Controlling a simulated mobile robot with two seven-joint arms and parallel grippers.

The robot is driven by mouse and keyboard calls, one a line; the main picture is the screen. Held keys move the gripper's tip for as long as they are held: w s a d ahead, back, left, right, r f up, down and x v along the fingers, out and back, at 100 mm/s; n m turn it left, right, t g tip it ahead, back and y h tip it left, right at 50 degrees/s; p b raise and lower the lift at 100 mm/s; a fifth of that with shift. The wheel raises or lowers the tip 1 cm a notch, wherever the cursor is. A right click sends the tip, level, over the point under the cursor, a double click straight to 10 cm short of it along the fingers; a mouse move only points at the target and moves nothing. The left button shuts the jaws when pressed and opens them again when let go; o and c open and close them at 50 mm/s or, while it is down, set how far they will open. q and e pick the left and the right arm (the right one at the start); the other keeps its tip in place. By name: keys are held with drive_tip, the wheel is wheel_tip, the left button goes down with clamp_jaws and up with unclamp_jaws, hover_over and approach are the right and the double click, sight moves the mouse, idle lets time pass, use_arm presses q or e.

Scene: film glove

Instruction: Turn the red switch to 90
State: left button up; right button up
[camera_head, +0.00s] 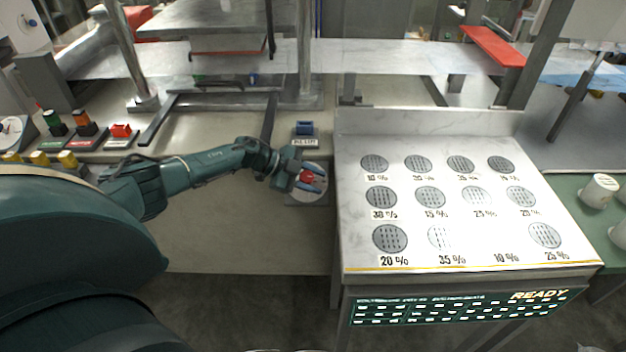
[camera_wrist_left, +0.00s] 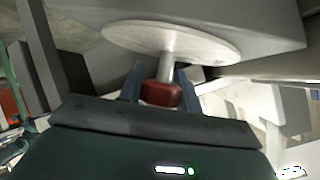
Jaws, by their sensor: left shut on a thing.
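The red switch (camera_head: 306,177) sits on a round pale dial (camera_head: 297,199) at the right end of the grey bench, left of the marble panel. My left gripper (camera_head: 313,176) reaches in from the left with its blue fingers around the switch and is shut on it. In the left wrist view the red switch (camera_wrist_left: 161,93) stands on a short shaft from the pale disc (camera_wrist_left: 172,42), between the two fingers (camera_wrist_left: 156,84). The dial's markings are too small to read, so the switch's angle cannot be told. My right gripper is not in view.
A blue switch (camera_head: 304,128) with a label stands just behind the dial. The marble panel (camera_head: 465,230) with rows of round grilles and percent labels is to the right. Green, orange and red switches (camera_head: 120,130) stand at the left. White cups (camera_head: 600,190) are at the far right.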

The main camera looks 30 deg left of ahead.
use_arm(q)
drive_tip(key=shift+d, duration=0.1)
drive_tip(key=o, duration=1)
drive_tip(key=shift+c, duration=0.2)
drive_tip(key=v, duration=1.3)
drive_tip(key=shift+s, duration=0.1)
